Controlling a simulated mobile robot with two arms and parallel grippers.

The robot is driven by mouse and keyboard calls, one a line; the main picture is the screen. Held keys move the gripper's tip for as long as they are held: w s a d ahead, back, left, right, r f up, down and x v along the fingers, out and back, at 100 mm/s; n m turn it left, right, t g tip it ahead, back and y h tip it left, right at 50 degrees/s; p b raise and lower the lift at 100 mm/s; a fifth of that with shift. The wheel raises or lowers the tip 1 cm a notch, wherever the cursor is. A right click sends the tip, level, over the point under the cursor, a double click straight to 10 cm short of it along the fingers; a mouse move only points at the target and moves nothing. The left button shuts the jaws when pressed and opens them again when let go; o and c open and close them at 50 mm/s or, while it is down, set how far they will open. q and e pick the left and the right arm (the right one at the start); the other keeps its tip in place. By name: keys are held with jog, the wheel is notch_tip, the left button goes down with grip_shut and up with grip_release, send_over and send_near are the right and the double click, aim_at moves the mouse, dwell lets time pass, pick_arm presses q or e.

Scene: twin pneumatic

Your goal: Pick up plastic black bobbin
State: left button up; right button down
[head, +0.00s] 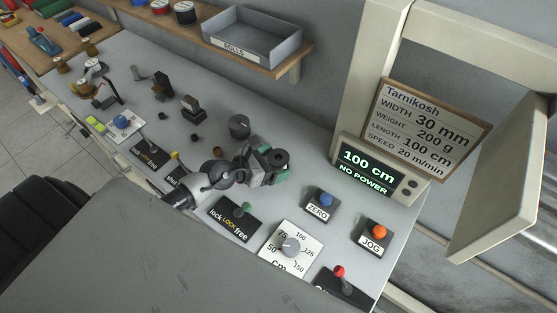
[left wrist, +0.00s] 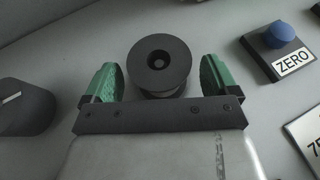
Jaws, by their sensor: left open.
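The black bobbin (left wrist: 159,62) stands on the grey machine top, with its round flange and centre hole facing up in the left wrist view. In the head view the bobbin (head: 280,156) sits just beyond the tip of my left gripper (head: 267,162). My left gripper (left wrist: 159,82) is open. Its two green-padded fingers lie on either side of the bobbin's near part, with a visible gap on each side. My right gripper is not in view.
A dark knob (head: 239,126) stands close behind the gripper. The blue ZERO button (head: 326,200), orange JOG button (head: 379,232), lock lever (head: 246,208) and length dial (head: 290,246) are nearby. A display (head: 367,172) reads 100 cm, NO POWER. A ROLLS tray (head: 252,42) sits on the shelf.

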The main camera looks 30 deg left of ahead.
pick_arm(q)
jog(key=shift+w+d+f, duration=0.15)
jog(key=shift+w+d, duration=0.1)
jog(key=shift+w, duration=0.1)
jog(key=shift+s, duration=0.1)
jog(key=c, duration=1)
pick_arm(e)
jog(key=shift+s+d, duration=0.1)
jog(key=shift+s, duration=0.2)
